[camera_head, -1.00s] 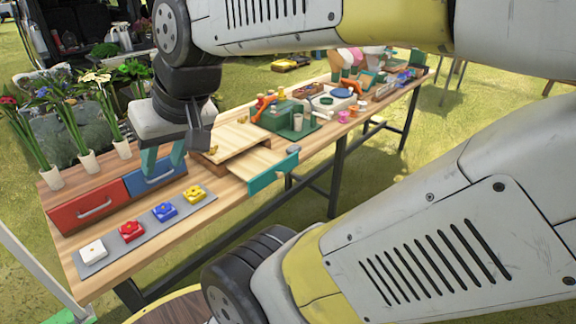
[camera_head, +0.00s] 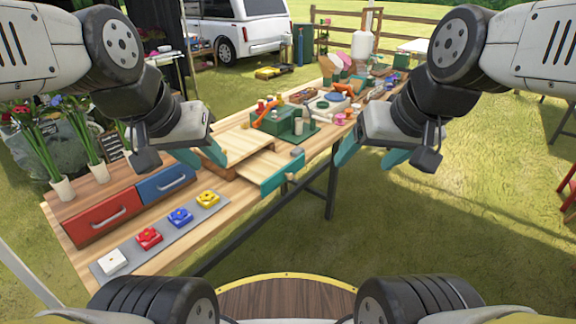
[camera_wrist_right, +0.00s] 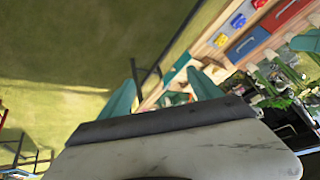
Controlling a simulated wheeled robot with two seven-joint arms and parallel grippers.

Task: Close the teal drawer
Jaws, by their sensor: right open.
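The teal drawer (camera_head: 283,172) is pulled out of a light wooden box (camera_head: 242,143) on the table. Its teal front stands at the table's front edge, and its pale wooden inside shows. In the right wrist view the teal front (camera_wrist_right: 177,67) shows just beyond the fingers. My right gripper (camera_head: 371,156) is open and empty, to the right of the drawer and apart from it. In the wrist view its two teal fingers (camera_wrist_right: 163,91) are spread. My left gripper (camera_head: 187,157) hangs to the left of the box, its fingers partly hidden behind its own body.
A red drawer (camera_head: 104,213) and a blue drawer (camera_head: 166,183) sit shut at the left. A grey strip (camera_head: 128,254) with several coloured flower tiles lies before them. A green case (camera_head: 284,122) and small items stand behind the box. Open grass lies right of the table.

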